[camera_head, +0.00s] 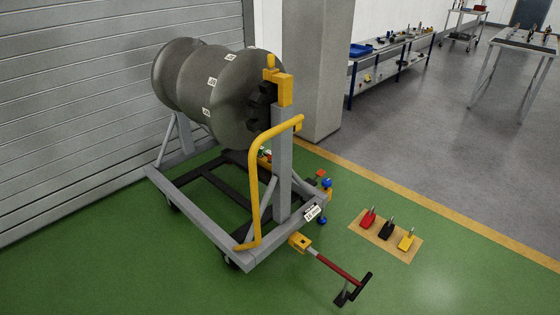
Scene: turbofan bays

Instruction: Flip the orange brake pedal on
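A grey wheeled stand (190,209) carries a large dark grey, spool-shaped engine part (217,88) on the green floor. A small orange-red flat piece (321,173) sticks out at the right corner of the stand, above a blue round part (327,183). It looks like the orange brake pedal, but it is too small to tell whether it is up or down. Another blue part (322,220) is lower at the same side. Neither of my grippers is in view, and nothing touches the stand.
A red tow bar (337,268) with a black handle juts from the stand's front. A tan mat (366,237) holds red (367,218), black (386,230) and yellow (406,240) wedges. A grey pillar (317,70) stands behind. The green floor at the lower right is clear.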

